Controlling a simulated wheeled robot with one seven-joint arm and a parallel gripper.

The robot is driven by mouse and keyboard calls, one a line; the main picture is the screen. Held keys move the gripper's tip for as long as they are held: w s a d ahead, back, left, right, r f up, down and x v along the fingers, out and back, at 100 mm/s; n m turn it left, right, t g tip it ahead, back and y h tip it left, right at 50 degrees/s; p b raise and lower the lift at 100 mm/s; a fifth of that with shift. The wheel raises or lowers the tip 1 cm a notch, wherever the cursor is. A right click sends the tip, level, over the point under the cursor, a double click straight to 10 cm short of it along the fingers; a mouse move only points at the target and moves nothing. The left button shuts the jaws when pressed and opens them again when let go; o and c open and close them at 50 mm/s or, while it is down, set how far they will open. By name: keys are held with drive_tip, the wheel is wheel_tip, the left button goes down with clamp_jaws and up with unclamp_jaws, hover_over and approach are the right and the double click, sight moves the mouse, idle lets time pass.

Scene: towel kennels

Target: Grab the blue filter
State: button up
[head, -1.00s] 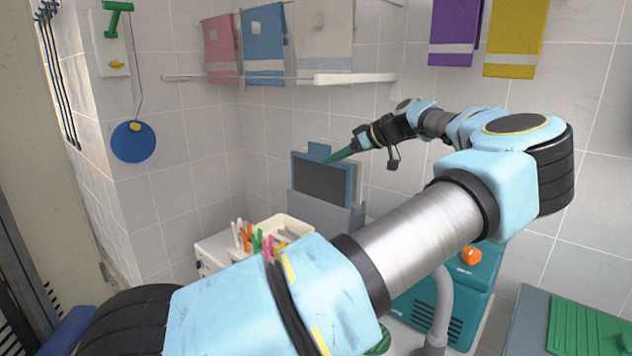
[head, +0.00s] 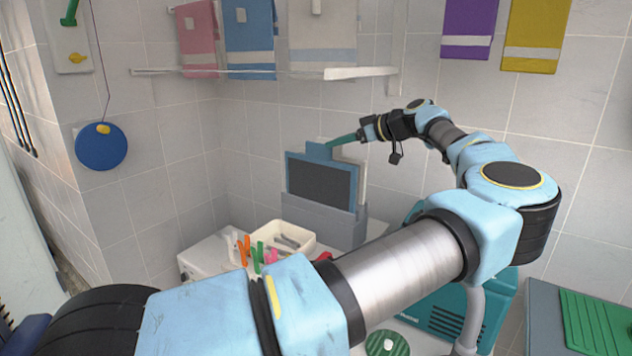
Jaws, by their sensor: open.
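The blue filter (head: 321,151) is a flat blue frame with a dark grey panel and a tab on its top edge. It stands upright in a grey holder (head: 318,219) in the middle of the head view. My gripper (head: 333,143) has green fingers that reach left from my arm to the filter's top tab. The jaws are open, and the fingertips are at or very near the tab. I cannot tell whether they touch it or straddle it. A pale panel shows behind the filter's right side.
A cream tray (head: 302,240) with colored clips is left of the holder. A teal machine (head: 440,318) with a grey hose stands below my arm. A rail (head: 250,72) with hanging towels is above. A blue disc (head: 101,147) hangs at left.

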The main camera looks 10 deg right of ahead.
sight(321, 146)
drive_tip(key=p+x, duration=0.3)
drive_tip(key=x, duration=0.3)
drive_tip(key=shift+w+a+f, duration=0.1)
drive_tip(key=shift+w+a, duration=0.1)
drive_tip(key=shift+a, duration=0.05)
drive_tip(key=shift+w+a+f, duration=0.2)
drive_tip(key=shift+w+f, duration=0.1)
drive_tip(key=shift+f, duration=0.05)
clamp_jaws()
idle(0.9)
